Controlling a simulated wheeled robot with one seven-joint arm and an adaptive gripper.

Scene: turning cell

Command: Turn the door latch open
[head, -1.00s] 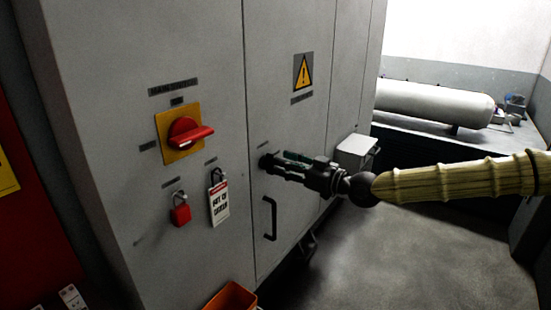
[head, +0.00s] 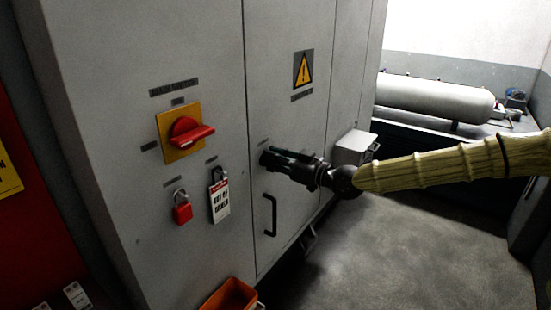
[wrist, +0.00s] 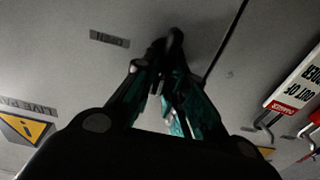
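The door latch (head: 265,157) is a small dark fitting on the grey cabinet door, above a black pull handle (head: 271,215). It also shows in the wrist view (wrist: 175,40), next to a small label (wrist: 109,39) that appears upside down. My gripper (head: 272,158) reaches it from the right. In the wrist view its dark fingers with green inner pads (wrist: 167,72) come together at the latch and appear closed on it. The fingers hide part of the latch, so its exact angle is hard to tell. The door looks closed.
Left of the door are a red rotary switch (head: 186,134) on a yellow plate, a red padlock (head: 182,212) and a hanging tag (head: 220,200). An orange bin (head: 231,296) stands below. A grey box (head: 355,147) is at the right. Floor at right is clear.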

